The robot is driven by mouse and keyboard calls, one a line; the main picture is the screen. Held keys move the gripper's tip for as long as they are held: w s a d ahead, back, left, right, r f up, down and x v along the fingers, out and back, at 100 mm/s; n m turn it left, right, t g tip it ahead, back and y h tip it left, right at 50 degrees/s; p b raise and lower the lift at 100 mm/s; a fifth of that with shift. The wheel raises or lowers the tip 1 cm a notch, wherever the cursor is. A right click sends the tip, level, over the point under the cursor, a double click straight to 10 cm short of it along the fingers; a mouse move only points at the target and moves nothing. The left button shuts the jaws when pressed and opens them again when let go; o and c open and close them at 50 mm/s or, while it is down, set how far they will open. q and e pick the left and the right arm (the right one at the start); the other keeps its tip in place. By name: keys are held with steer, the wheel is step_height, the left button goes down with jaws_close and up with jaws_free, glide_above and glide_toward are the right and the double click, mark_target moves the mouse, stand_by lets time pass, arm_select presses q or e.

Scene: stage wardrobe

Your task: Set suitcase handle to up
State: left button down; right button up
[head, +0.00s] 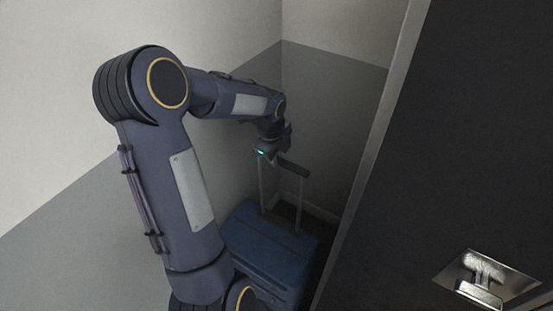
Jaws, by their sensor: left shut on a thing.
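A blue suitcase (262,245) stands upright on the floor in the corner, its lower part partly hidden by my left arm. Its handle (293,170) is extended above the case on two thin grey rods with a dark grip bar on top. My left gripper (270,157) is at the left end of the grip bar and is shut on the handle. The fingers are small and dark here, and the left end of the bar is hidden by them. My right gripper is not in view.
A dark panel (465,130) with a metal latch (482,278) fills the right side, its pale edge close to the suitcase. Two-tone walls (335,100) meet behind the case. A narrow gap lies between case and panel.

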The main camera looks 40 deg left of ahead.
arm_select(q)
steer(key=shift+r+p, duration=0.35)
steer(key=shift+r, duration=0.6)
steer(key=shift+w, duration=0.1)
steer(key=shift+r, duration=0.15)
steer(key=c, duration=1.3)
jaws_free()
steer(key=shift+o, duration=0.2)
step_height(320, 180, up, 8)
steer(key=s, duration=0.1)
steer(key=shift+s+f, duration=0.25)
steer(key=shift+s, duration=0.05)
